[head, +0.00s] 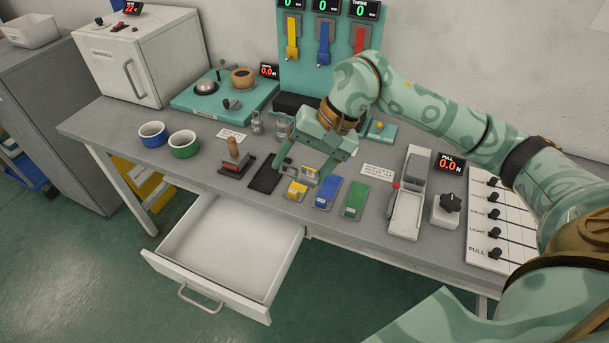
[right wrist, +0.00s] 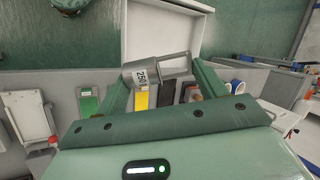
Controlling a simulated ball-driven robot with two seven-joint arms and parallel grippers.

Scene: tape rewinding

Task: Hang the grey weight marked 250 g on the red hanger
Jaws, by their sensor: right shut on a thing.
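My right gripper (head: 302,170) is shut on the grey weight (right wrist: 158,74), whose white label reads 250 in the right wrist view. In that view the gripper (right wrist: 163,82) has a finger on either side of the weight. In the head view it hangs low over the table's front, just above the yellow block (head: 296,191). The red hanger (head: 361,39) is on the teal back panel, below a display that reads 0. My right arm hides its lower part. My left gripper is not in view.
Yellow (head: 292,40) and blue (head: 323,44) hangers are left of the red one. Blue (head: 326,192) and green (head: 354,199) blocks stand beside the yellow one. A wooden-handled stamp (head: 235,160) stands left. An open drawer (head: 220,295) juts out in front.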

